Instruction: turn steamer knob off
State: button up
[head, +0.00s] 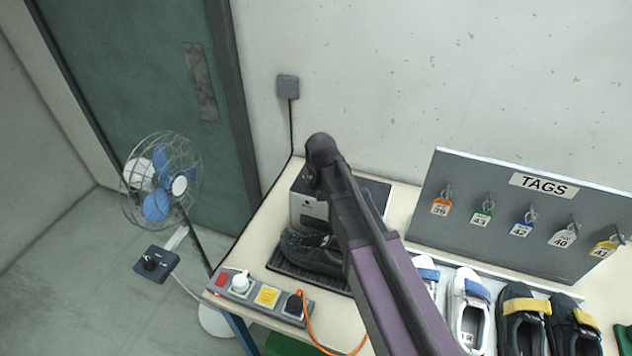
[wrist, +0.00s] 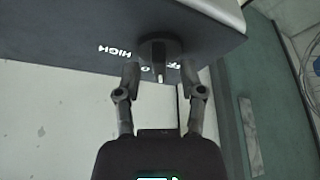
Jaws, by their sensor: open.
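The steamer (head: 309,208) is a box with a dark top and pale front, standing on the table near the wall and partly hidden by my arm. In the wrist view its dark panel (wrist: 70,30) fills the top and shows the word HIGH. The black knob (wrist: 158,50) sits on this panel, and its white pointer line points toward the bottom of the picture. Other lettering near the knob is partly covered. My gripper (wrist: 160,72) is open, with one fingertip at each lower side of the knob. Contact cannot be told. My gripper is hidden in the head view.
A black shoe (head: 312,252) lies before the steamer. A power strip (head: 258,293) with plugs and an orange cable (head: 308,330) lies at the table's left front. A tag board (head: 460,200) and several shoes (head: 470,305) are at right. A fan (head: 160,185) stands left.

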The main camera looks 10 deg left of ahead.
jog(key=shift+w+f, duration=0.1)
jog(key=shift+f, duration=0.05)
grip_shut()
jog(key=shift+n, duration=0.3)
dwell(0.3)
jog(key=shift+n+g+y, duration=0.35)
jog(key=shift+n+y, duration=0.1)
jog(key=shift+n, duration=0.95)
jog(key=shift+n+g+y, duration=0.35)
jog(key=shift+n+y, duration=0.1)
jog(key=shift+n, duration=0.95)
grip_release()
jog(key=shift+m, duration=0.3)
